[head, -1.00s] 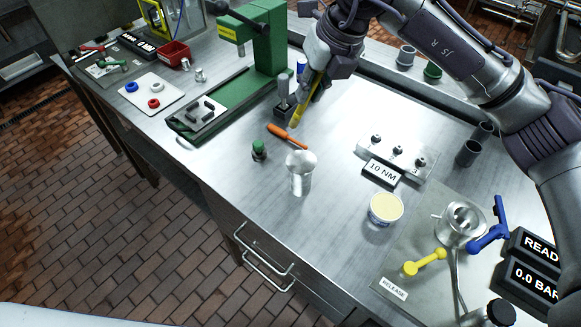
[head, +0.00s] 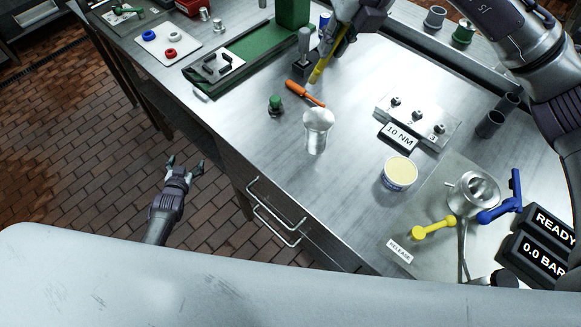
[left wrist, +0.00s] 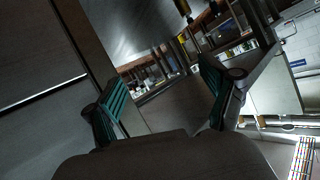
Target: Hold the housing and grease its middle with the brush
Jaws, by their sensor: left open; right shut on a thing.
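A shiny metal piece with a flared, rounded top (head: 317,130), which looks like the housing, stands upright on the bench near its front edge. My right gripper (head: 343,28) is at the top of the head view, shut on a yellow-handled tool that looks like the brush (head: 326,63). The brush points down, behind and apart from the metal piece; its tip is hard to make out. A tub of pale cream stuff (head: 401,172), perhaps grease, stands to the right. My left gripper (head: 184,166) is open and empty, off the bench's front side; its spread fingers show in the left wrist view (left wrist: 163,98).
An orange-handled tool (head: 303,92) and a green-topped piece (head: 275,105) lie close behind the metal piece. A 10 NM block (head: 418,122) stands right. A plate (head: 432,240) with yellow and blue levers is at the right front. Drawer handles (head: 275,212) jut from the bench front.

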